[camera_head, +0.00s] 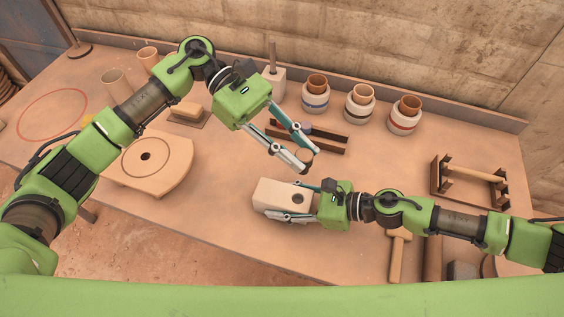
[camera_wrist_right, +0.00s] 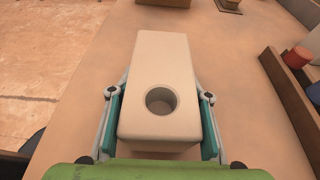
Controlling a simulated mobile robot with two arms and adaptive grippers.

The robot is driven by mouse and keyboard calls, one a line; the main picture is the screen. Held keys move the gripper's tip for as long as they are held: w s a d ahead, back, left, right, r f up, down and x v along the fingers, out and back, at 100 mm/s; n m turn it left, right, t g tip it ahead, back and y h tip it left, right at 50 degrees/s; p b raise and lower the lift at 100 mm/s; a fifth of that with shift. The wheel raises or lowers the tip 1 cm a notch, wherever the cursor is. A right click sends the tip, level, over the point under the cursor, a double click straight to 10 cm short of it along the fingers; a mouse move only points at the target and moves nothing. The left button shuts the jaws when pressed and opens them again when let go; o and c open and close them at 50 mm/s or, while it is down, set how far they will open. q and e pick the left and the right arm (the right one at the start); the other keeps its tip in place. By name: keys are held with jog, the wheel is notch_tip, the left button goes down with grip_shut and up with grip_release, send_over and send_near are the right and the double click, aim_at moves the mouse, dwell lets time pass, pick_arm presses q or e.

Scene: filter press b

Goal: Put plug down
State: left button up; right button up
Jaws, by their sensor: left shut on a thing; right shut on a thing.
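My left gripper (camera_head: 302,158) is shut on a small brown plug (camera_head: 305,154), held between its fingertips over the table, behind the pale block. The plug's lower end is partly hidden by the fingers. My right gripper (camera_head: 318,203) is shut on the pale rectangular block (camera_head: 275,194), with one finger along each long side. The block has a round hole in its top, which looks empty in the right wrist view (camera_wrist_right: 160,60). A dark wooden rack (camera_head: 335,143) lies just behind the left gripper, which partly covers it.
Several striped jars with brown cups (camera_head: 360,105) stand along the back. A wooden stand with a roller (camera_head: 470,178) is at right. A mallet (camera_head: 397,255) lies near the front edge. Bare table (camera_head: 240,180) surrounds the block.

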aim_at(291, 198)
pick_arm(q)
jog(key=shift+f, duration=0.1)
jog(key=f+n+t, duration=0.2)
jog(key=f, duration=0.3)
jog(key=f+n+t+h, duration=0.1)
jog(key=f+n+t, duration=0.1)
jog(key=f, duration=0.3)
jog(key=f+n+t+h, duration=0.1)
jog(key=f+t, duration=0.1)
jog(key=f, duration=0.2)
jog(key=shift+s+a+f+n, duration=0.25)
jog(key=shift+a+f+n, duration=0.05)
jog(key=shift+f+n, duration=0.1)
jog(key=shift+f, duration=0.1)
jog(key=o, duration=0.9)
jog(key=shift+o, duration=0.2)
